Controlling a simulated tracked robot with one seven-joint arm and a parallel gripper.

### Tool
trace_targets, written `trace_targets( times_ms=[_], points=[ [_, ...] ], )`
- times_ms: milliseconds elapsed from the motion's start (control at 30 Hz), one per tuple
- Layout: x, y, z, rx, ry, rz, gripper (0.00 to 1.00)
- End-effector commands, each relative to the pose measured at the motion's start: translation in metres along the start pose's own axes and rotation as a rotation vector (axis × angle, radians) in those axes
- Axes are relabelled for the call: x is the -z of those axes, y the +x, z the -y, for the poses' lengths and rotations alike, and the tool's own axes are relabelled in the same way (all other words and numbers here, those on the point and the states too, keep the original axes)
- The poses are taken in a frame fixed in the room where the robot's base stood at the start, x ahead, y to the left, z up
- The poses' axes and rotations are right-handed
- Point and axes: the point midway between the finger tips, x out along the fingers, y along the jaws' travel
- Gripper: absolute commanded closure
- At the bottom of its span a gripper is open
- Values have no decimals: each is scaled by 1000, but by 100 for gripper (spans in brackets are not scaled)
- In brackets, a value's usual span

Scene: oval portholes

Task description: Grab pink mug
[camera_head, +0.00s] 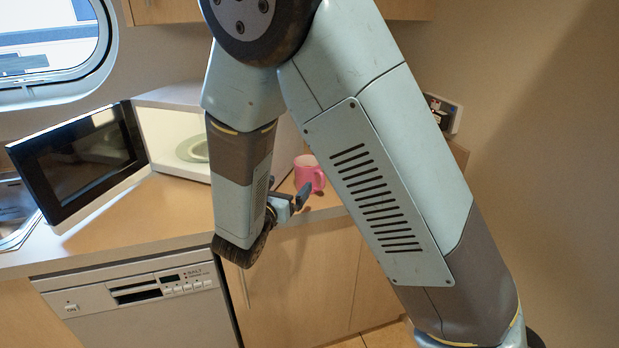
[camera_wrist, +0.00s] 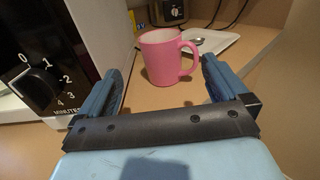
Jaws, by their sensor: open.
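The pink mug (camera_wrist: 162,58) stands upright on the wooden counter in the wrist view, its handle to the right. It also shows in the head view (camera_head: 307,172), partly hidden behind my arm and gripper. My gripper (camera_wrist: 160,85) is open, with one blue finger on each side of the view and the mug standing ahead, between the fingers' lines. The fingers do not appear to touch the mug. In the head view my gripper (camera_head: 292,200) is just in front of the mug at the counter's edge, low and partly hidden by my arm.
A microwave (camera_head: 170,135) with its door open stands left of the mug, a green plate (camera_head: 192,149) inside. Its dial panel (camera_wrist: 45,75) is close to my left finger. Behind the mug are a white tray (camera_wrist: 215,42) with a spoon and a metal appliance (camera_wrist: 168,12).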

Motion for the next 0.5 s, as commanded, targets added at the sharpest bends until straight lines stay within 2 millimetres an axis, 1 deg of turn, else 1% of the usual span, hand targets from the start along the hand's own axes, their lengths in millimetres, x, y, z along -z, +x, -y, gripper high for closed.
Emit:
trace_targets(
  times_ms=[33,100,300,400,500],
  points=[
    [0,10,1,4,1,1,0],
    [0,22,1,5,1,0,0],
    [0,55,1,5,1,0,0],
    [0,66,1,4,1,-1,0],
    [0,72,1,3,2,-1,0]
  ],
)
